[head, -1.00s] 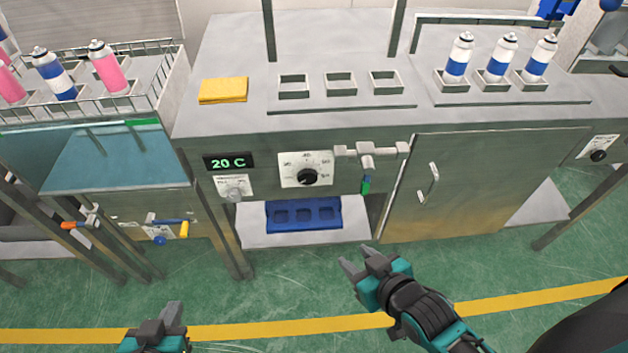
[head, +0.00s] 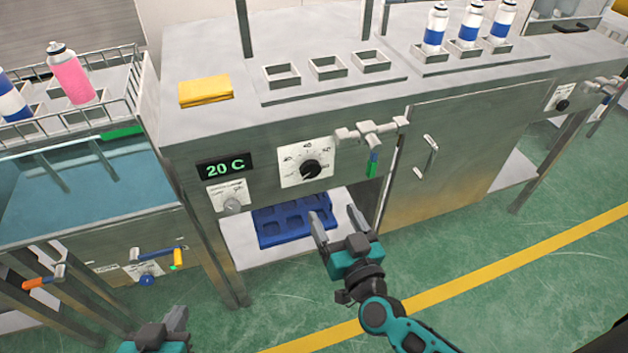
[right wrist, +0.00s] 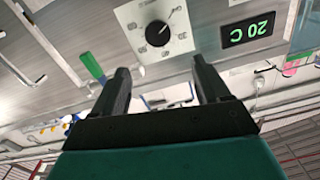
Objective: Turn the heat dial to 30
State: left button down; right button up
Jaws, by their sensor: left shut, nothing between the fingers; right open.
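The heat dial is a black knob (head: 311,169) on a white scale plate (head: 292,178) on the bench's front panel. It also shows in the right wrist view (right wrist: 158,33), upside down, ahead of the fingers. Its exact setting is too small to read. The green display (head: 226,168) left of it reads 20 C. My right gripper (head: 338,220) is open and empty, below and a little right of the dial, apart from it. My left gripper (head: 176,322) is shut and empty at the bottom edge, low in front of the bench.
Right of the dial is a pipe valve with a green handle (head: 373,165). A blue tray (head: 268,237) lies on the shelf under the panel. A water tank (head: 90,190) stands at left; a cabinet door (head: 465,150) is at right.

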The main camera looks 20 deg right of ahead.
aim_at(312, 170)
jog(key=shift+h, duration=0.3)
jog(key=w+b, duration=0.2)
jog(key=w, duration=1.1)
jog(key=shift+a, duration=0.15)
jog(key=shift+s, duration=0.1)
jog(key=shift+c, duration=0.3)
jog(key=c, duration=1)
